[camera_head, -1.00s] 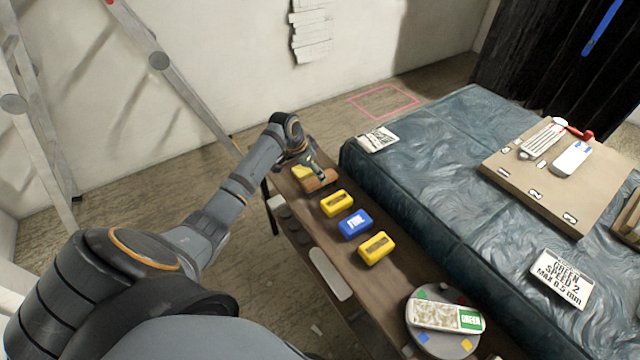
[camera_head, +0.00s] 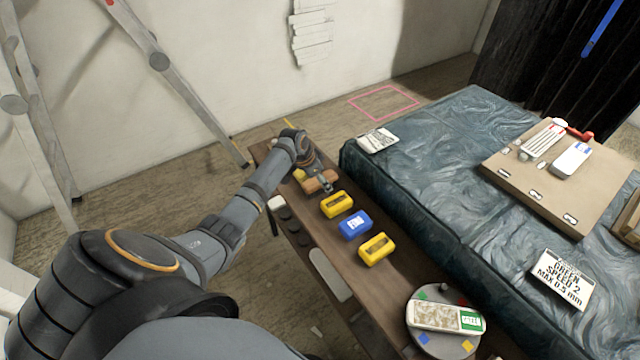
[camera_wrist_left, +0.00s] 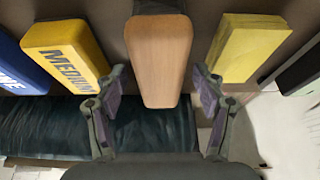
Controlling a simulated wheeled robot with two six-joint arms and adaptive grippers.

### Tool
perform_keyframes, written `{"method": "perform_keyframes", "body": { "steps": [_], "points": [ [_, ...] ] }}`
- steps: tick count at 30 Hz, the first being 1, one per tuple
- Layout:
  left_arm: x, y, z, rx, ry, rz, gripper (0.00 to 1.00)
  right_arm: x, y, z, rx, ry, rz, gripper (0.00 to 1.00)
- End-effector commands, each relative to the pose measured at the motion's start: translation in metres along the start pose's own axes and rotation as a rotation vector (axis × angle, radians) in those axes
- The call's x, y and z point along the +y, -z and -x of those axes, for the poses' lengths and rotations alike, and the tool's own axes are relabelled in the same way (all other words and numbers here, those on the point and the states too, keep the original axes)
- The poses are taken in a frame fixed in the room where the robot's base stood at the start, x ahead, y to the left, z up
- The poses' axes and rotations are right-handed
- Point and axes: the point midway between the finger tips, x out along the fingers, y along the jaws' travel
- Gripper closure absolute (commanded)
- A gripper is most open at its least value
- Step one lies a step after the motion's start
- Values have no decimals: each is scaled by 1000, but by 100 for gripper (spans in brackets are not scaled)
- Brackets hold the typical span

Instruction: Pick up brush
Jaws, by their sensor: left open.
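The brush shows as a plain wooden block with rounded corners (camera_wrist_left: 158,58) in the left wrist view. In the head view its brown wood (camera_head: 313,186) shows near the far end of the narrow bench, partly covered by my gripper. My left gripper (camera_wrist_left: 157,88) is open, with one finger on each side of the block's near end. A gap shows on both sides, and nothing is held. In the head view the left gripper (camera_head: 322,182) is down at the brush, its fingers small and hard to make out. My right gripper is in neither view.
A yellow block marked MEDIUM (camera_wrist_left: 68,52) and another yellow block (camera_wrist_left: 240,48) flank the brush closely. Beyond stand a blue block (camera_head: 355,224), a yellow block (camera_head: 377,249) and a round turntable (camera_head: 436,340) along the bench (camera_head: 395,285). A blue-green padded table (camera_head: 440,165) runs alongside.

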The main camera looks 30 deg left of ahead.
Motion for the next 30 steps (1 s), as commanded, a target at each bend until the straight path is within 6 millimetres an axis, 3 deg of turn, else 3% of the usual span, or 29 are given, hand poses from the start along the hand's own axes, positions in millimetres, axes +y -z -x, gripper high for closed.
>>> {"method": "perform_keyframes", "body": {
  "steps": [12,26,30],
  "points": [
    [0,-1,-3,-1,0,0,30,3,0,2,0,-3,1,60],
    [0,-1,-2,0,0,0,92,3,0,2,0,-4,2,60],
    [0,-1,-2,0,0,0,92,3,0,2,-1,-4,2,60]
  ]
}}
